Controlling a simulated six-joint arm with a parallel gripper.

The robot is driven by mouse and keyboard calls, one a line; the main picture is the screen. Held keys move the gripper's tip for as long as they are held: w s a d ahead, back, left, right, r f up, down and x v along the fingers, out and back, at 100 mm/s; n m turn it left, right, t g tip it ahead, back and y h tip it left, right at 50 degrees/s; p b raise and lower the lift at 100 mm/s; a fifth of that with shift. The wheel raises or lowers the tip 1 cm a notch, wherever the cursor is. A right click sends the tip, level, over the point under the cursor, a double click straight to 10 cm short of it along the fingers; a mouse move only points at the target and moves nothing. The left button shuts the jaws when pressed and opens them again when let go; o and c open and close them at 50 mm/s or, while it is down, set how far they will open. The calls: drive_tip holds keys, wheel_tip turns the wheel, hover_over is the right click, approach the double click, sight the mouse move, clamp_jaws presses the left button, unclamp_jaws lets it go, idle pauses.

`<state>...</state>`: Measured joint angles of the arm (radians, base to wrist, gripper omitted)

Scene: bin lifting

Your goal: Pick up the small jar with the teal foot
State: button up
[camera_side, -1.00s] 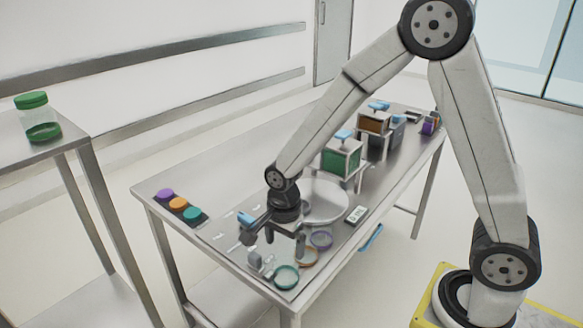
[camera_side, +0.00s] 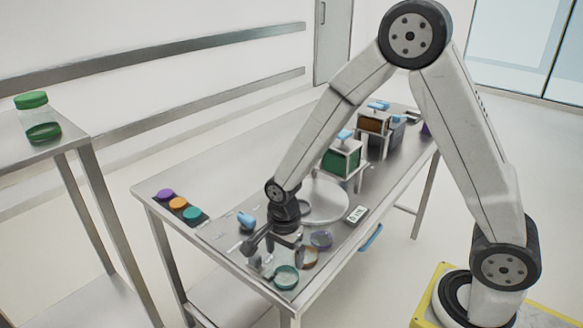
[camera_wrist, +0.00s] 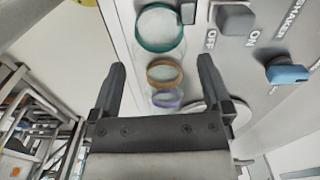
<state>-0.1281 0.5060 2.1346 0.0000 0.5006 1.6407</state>
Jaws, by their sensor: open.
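The small jar with the teal foot (camera_side: 286,278) is clear and stands at the table's near corner. It also shows in the wrist view (camera_wrist: 160,28), at the top, beyond my fingertips. My gripper (camera_side: 275,256) is open and empty, over the table just left of and behind the teal jar. In the wrist view my fingers (camera_wrist: 161,66) point toward the jars, with the orange-footed jar (camera_wrist: 165,73) seen between the tips. I cannot tell the height gap or any contact.
The orange-footed jar and a purple-footed jar (camera_side: 321,239) stand in a row behind the teal one. Purple, orange and teal lids (camera_side: 192,214) lie at the left. A blue knob (camera_wrist: 287,73) and a grey switch (camera_wrist: 235,20) are close by. A round plate (camera_side: 328,203) lies behind.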

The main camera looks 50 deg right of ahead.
sight(285, 258)
drive_tip(key=shift+f, duration=2.45)
drive_tip(key=shift+s, duration=0.1)
drive_tip(key=shift+c, duration=0.2)
drive_tip(key=c, duration=1)
drive_tip(key=shift+r, duration=0.1)
drive_tip(key=shift+r, duration=4.95)
drive_tip(key=shift+d, duration=0.1)
